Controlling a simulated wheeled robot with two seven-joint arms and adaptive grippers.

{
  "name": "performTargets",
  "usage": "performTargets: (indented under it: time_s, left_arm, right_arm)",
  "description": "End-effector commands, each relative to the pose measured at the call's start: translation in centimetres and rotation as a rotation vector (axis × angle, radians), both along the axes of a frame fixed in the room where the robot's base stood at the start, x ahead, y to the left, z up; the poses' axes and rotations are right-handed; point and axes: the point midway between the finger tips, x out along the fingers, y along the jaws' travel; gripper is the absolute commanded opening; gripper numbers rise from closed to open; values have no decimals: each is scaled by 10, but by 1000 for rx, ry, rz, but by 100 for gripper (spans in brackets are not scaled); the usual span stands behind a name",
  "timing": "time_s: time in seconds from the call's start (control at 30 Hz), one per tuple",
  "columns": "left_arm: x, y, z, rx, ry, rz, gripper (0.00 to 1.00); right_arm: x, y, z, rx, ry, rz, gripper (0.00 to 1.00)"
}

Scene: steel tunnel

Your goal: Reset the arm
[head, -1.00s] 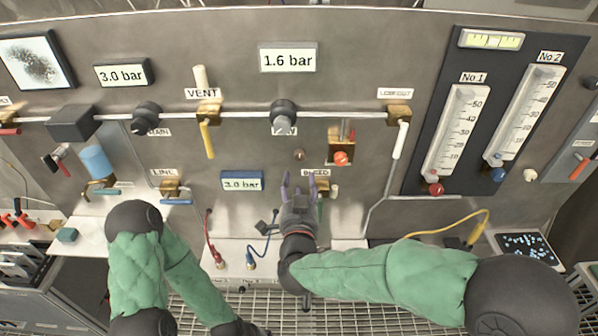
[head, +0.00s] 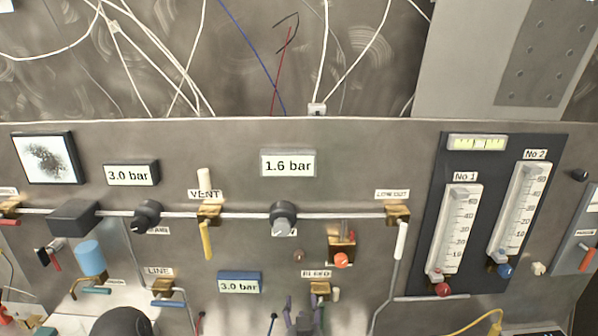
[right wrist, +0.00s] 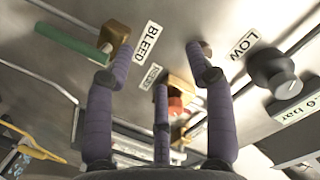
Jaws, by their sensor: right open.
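My right gripper (head: 303,308) shows at the bottom edge of the head view, its purple fingers apart and empty, just below the BLEED label. In the right wrist view the open fingers (right wrist: 152,70) spread in front of the panel, with nothing between them. The brass BLEED valve (head: 320,289) is close beside the gripper; its green handle (right wrist: 72,45) shows at upper left in the right wrist view. I cannot tell whether a finger touches the valve. My left gripper is out of view; only a dark joint of my left arm shows at the bottom left.
Loose cables (head: 185,60) hang on the wall above.

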Motion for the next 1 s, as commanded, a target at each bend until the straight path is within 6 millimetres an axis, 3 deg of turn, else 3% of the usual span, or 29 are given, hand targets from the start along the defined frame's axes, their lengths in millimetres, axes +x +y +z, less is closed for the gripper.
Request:
performTargets:
  time_s: [0.03, 0.27, 0.47, 0.6, 0.8, 0.9, 1.0]
  left_arm:
    - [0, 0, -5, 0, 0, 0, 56]
    - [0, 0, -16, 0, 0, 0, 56]
    - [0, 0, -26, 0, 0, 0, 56]
    - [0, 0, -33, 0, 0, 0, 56]
    - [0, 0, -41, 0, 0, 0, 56]
    - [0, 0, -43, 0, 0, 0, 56]
    - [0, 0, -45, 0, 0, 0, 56]
  right_arm:
    - [4, -7, -35, -28, 70, 13, 54]
    - [-6, -35, -169, -104, 384, 110, 54]
    - [-51, -63, -281, -118, 683, 199, 54]
    - [-101, -79, -349, -95, 896, 268, 54]
    - [-182, -91, -416, -31, 1163, 368, 54]
    - [-213, -93, -432, -1, 1250, 406, 54]
    - [-231, -93, -441, 19, 1301, 430, 54]
